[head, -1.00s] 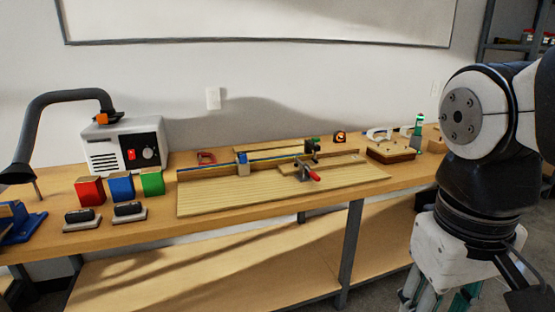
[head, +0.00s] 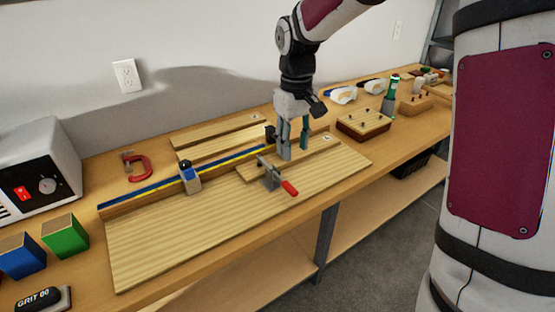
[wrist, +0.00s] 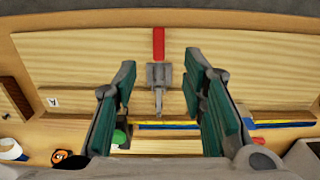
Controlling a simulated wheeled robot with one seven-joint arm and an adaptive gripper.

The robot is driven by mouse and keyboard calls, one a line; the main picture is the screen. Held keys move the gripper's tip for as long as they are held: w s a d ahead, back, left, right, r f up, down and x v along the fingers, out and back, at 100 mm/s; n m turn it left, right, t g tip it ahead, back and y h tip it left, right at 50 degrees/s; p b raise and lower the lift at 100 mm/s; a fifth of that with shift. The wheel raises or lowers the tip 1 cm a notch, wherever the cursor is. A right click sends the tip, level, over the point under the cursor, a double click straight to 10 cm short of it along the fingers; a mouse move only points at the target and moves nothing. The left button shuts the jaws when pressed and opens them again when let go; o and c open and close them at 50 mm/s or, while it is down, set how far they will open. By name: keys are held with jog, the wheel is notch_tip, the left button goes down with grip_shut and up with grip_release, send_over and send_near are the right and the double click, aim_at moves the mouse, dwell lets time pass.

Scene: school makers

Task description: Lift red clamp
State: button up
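A red C-shaped clamp (head: 137,167) lies at the back of the bench, between the grey-white box and the wooden jig. A red patch (wrist: 263,160) low on the right in the wrist view may be this clamp, mostly cut off. My gripper (head: 293,150) is over the right part of the jig, well to the right of the red clamp. In the wrist view my gripper (wrist: 163,110) is open, with nothing held between its green-padded fingers. A metal toggle clamp with a red handle (head: 289,187) is fixed on the jig and shows beyond the fingers.
The jig board (head: 160,245) fills the middle, with a blue-yellow fence (head: 140,194) and a grey stop block (head: 190,176). A control box (head: 40,165) and green block (head: 65,235) stand left. A peg block (head: 363,124) and green bottle (head: 390,95) stand right.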

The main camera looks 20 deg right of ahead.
aim_at(290, 187)
jog(key=f, duration=0.9)
jog(key=w+f+b, duration=0.1)
jog(key=f, duration=0.4)
jog(key=shift+w, duration=0.1)
grip_shut()
